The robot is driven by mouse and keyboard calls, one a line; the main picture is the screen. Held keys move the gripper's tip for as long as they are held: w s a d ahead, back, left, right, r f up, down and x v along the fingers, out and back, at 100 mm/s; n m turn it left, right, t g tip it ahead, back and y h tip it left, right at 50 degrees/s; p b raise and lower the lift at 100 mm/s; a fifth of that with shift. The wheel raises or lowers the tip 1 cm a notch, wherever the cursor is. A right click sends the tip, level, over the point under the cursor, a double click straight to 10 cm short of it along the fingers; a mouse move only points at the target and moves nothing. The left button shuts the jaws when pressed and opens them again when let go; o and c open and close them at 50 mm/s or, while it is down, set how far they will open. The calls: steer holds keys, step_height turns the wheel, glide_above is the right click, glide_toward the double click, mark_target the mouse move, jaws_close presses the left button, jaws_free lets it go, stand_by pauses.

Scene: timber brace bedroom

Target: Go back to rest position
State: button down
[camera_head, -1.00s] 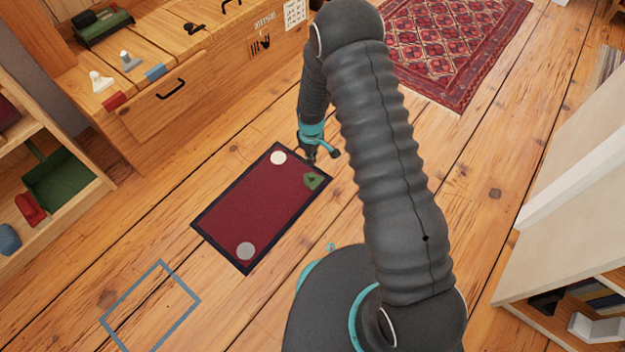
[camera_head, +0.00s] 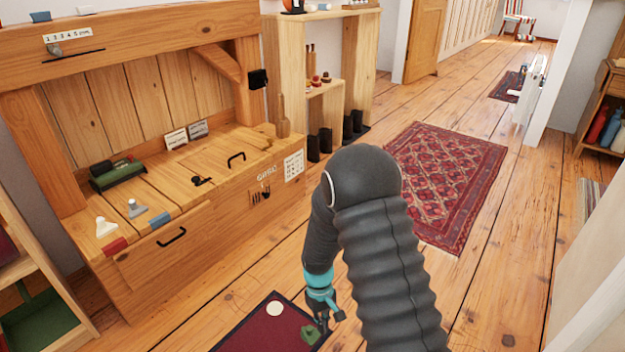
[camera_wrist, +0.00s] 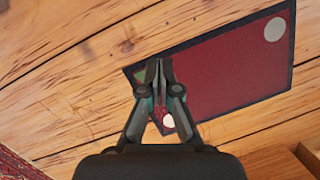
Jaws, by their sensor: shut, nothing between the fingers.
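My gripper (camera_head: 326,311) hangs from my dark ribbed arm, above the near right corner area of a red mat with a dark border (camera_head: 262,334). In the wrist view my gripper (camera_wrist: 158,68) points down with its fingers together and nothing between them. The mat (camera_wrist: 225,70) lies on the floor below it. A green triangular mark (camera_head: 311,334) sits in the mat's corner beside my gripper; it is partly hidden by the fingers in the wrist view. A pale round spot (camera_head: 275,309) is on the mat, and another pale spot (camera_wrist: 275,29) shows at its far corner in the wrist view.
A wooden bench chest (camera_head: 200,220) with small items on its lid stands at left. A wooden shelf (camera_head: 290,60) stands behind it. A patterned red rug (camera_head: 440,180) lies beyond my arm. Wooden floor (camera_head: 510,250) is clear at right.

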steer(key=s+d+r+m+t+p, duration=0.2)
steer(key=s+d+r, duration=0.2)
steer(key=r, duration=1.1)
steer(key=s+d+r+m+t+p, duration=0.2)
steer(key=s+r, duration=0.6)
steer(key=r, duration=0.7)
steer(key=s+d+r+m+t+p, duration=0.2)
steer(key=s+d+r+t, duration=0.2)
steer(key=r, duration=1.1)
steer(key=s+d, duration=0.3)
steer(key=shift+r+y, duration=0.25)
steer(key=shift+y, duration=0.15)
steer(key=shift+s, duration=0.15)
